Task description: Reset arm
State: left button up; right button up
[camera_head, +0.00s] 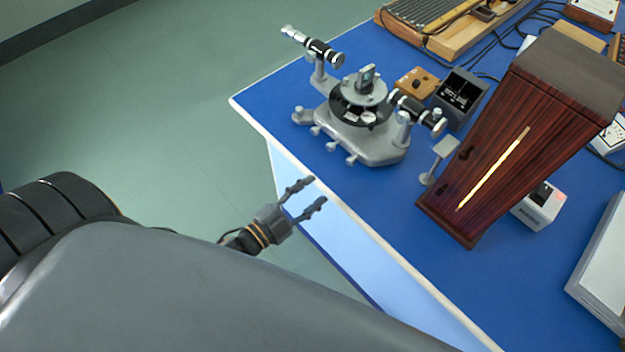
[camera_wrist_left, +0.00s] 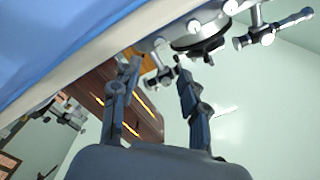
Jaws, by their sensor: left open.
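My left gripper (camera_head: 308,196) is open and empty, at the near edge of the blue bench and over the gap beside it in the head view. Its two fingers also show in the left wrist view (camera_wrist_left: 160,80), spread apart with nothing between them in contact. The spectrometer (camera_head: 365,120), grey with a round dark table and two tubes, stands on the bench beyond the gripper. It also shows at the top of the left wrist view (camera_wrist_left: 200,40). My right gripper is not in view.
On the blue bench (camera_head: 290,105) a tall dark wooden lamp housing (camera_head: 500,150) with a glowing slit stands right of the spectrometer. A black box (camera_head: 460,98) and a white box (camera_head: 540,205) sit nearby. Green floor (camera_head: 170,120) lies free left of the bench.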

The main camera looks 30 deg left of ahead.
pick_arm(q)
jog(key=s+a+f+n+g+y, duration=0.2)
jog(key=s+f+n+g, duration=0.15)
jog(key=f, duration=0.85)
jog(key=s+a+f+n+g+y, duration=0.2)
jog(key=s+f+g, duration=0.15)
jog(key=f, duration=0.85)
jog(key=s+f+n+g+y, duration=0.1)
jog(key=s+f+g, duration=0.3)
jog(key=s+f, duration=0.4)
jog(key=s+f+n+g+y, duration=0.1)
jog(key=s+f+n+g, duration=0.3)
jog(key=s, duration=1.3)
notch_tip(320, 180, down, 5)
jog(key=shift+a+r+g, duration=0.15)
jog(key=shift+g, duration=0.35)
